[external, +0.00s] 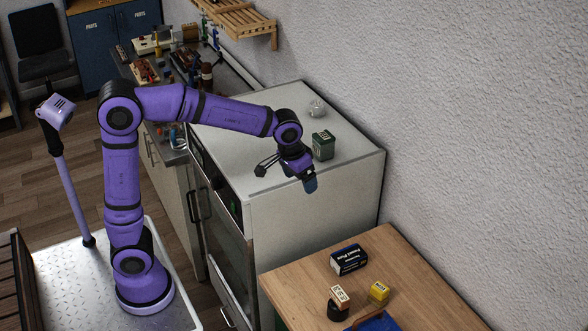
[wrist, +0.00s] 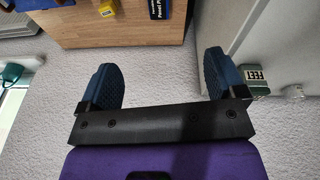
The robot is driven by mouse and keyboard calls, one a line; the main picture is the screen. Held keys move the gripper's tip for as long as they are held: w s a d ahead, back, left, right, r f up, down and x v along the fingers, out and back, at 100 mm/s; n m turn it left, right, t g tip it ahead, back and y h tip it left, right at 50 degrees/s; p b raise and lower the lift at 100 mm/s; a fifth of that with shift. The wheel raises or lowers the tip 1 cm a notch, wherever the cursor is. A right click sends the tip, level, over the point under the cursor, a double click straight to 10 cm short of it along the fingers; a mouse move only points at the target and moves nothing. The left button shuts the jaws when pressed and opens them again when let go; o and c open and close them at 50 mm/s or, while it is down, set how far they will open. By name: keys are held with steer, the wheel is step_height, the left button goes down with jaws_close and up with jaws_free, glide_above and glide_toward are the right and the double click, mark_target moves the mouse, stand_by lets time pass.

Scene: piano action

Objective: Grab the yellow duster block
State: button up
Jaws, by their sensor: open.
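The yellow duster block (external: 379,292) lies on the wooden table at the lower right in the external view. It also shows at the top edge of the wrist view (wrist: 108,9), partly cut off. My gripper (external: 287,176) is open and empty, above the front edge of the white-topped cabinet, up and left of the block and well apart from it. In the wrist view its two blue fingers (wrist: 160,72) are spread wide with nothing between them.
A dark blue box (external: 348,260) lies on the wooden table (external: 305,281) behind the block. A pale labelled block (external: 340,294) and a blue tray (external: 378,323) are close to it. A green box (external: 323,145) and a clear object (external: 317,108) stand on the cabinet (external: 262,130).

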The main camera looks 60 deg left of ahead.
steer(key=w+d+f, duration=0.6)
steer(key=w, duration=0.1)
steer(key=n+g, duration=0.1)
steer(key=g, duration=0.2)
glide_above(380, 287)
steer(key=shift+y, duration=0.3)
step_height(380, 287, down, 21)
steer(key=shift+w+a+f, duration=0.1)
steer(key=shift+a+f, duration=0.05)
steer(key=shift+f, duration=5.55)
steer(key=c, duration=1.1)
steer(key=shift+o, duration=0.2)
